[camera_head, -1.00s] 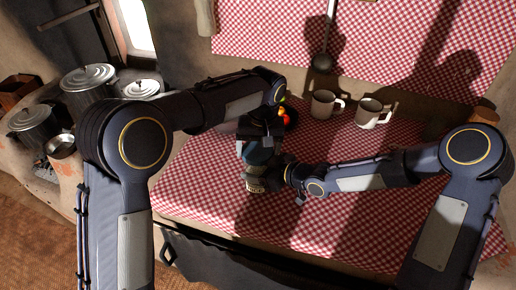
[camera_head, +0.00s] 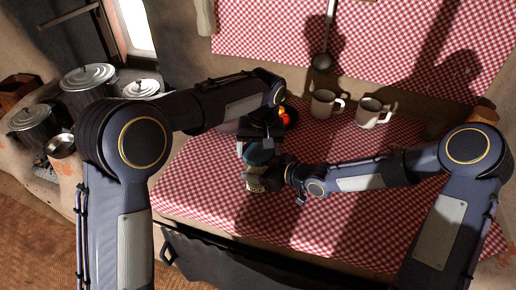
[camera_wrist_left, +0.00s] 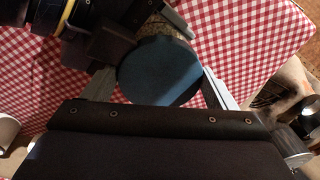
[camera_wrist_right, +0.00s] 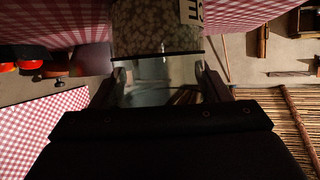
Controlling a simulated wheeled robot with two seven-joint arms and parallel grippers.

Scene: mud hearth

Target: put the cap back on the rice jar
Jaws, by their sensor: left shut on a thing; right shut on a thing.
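The rice jar (camera_head: 262,184) stands at the middle of the checked table's left part; its pale label (camera_wrist_right: 192,11) and speckled contents (camera_wrist_right: 150,28) show in the right wrist view. My right gripper (camera_wrist_right: 158,78) is shut on the jar's glass from the side. My left gripper (camera_head: 262,146) is above the jar, shut on the round dark blue cap (camera_head: 259,156). In the left wrist view the cap (camera_wrist_left: 160,72) lies between the fingers and hides most of the jar (camera_wrist_left: 163,27). Whether the cap touches the jar's rim I cannot tell.
Two pale mugs (camera_head: 324,104) (camera_head: 369,112) stand at the back of the checked table (camera_head: 195,190). A dark plate with red and orange items (camera_head: 290,117) sits just behind my left gripper. Lidded metal pots (camera_head: 88,77) stand at the left. The table's front middle is clear.

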